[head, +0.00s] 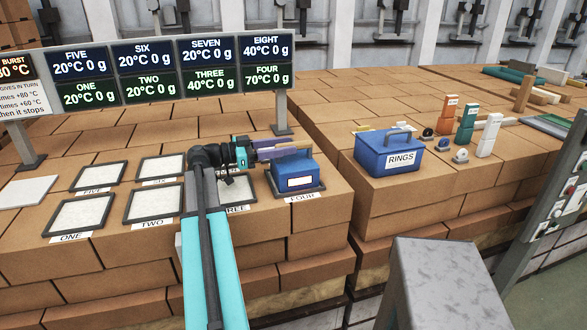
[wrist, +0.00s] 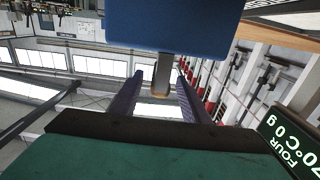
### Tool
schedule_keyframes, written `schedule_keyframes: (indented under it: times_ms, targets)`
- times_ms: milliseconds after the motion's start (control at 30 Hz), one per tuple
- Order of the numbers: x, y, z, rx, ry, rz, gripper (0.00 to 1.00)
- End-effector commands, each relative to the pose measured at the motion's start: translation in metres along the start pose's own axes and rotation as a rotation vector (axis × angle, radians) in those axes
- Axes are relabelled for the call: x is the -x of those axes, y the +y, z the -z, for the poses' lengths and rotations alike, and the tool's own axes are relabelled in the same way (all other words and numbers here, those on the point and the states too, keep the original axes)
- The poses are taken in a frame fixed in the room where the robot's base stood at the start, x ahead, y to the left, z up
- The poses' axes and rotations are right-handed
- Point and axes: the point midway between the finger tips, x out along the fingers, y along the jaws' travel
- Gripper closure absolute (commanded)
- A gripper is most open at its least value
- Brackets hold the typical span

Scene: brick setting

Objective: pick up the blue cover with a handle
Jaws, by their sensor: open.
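The blue cover (head: 293,172) sits on the plate labelled FOUR, with a pale label on its front. In the wrist view the blue cover (wrist: 175,25) fills the top, with a short grey handle part (wrist: 162,75) below it. My gripper (head: 290,147) is at the upper part of the cover, coming from the left. In the wrist view my gripper (wrist: 160,76) has its purple fingers apart, one on each side of the grey handle part. No contact with it is clear. In the head view the handle is hidden behind the fingers.
A blue box labelled RINGS (head: 388,158), with a handle on top, stands to the right across a gap. Flat framed plates (head: 82,214) lie left. A display board (head: 165,70) stands behind, showing FOUR at 70 °C. Orange, green and white blocks (head: 466,122) stand farther right.

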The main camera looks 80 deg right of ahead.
Motion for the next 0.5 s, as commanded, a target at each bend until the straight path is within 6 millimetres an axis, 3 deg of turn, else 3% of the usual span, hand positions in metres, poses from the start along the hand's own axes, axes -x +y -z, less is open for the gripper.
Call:
schedule_keyframes:
  times_ms: [300, 500]
  targets:
    - [-0.031, 0.0, 0.001, 0.001, 0.0, -0.001, 0.58]
    - [-0.034, 0.0, -0.001, 0.0, 0.0, 0.001, 0.58]
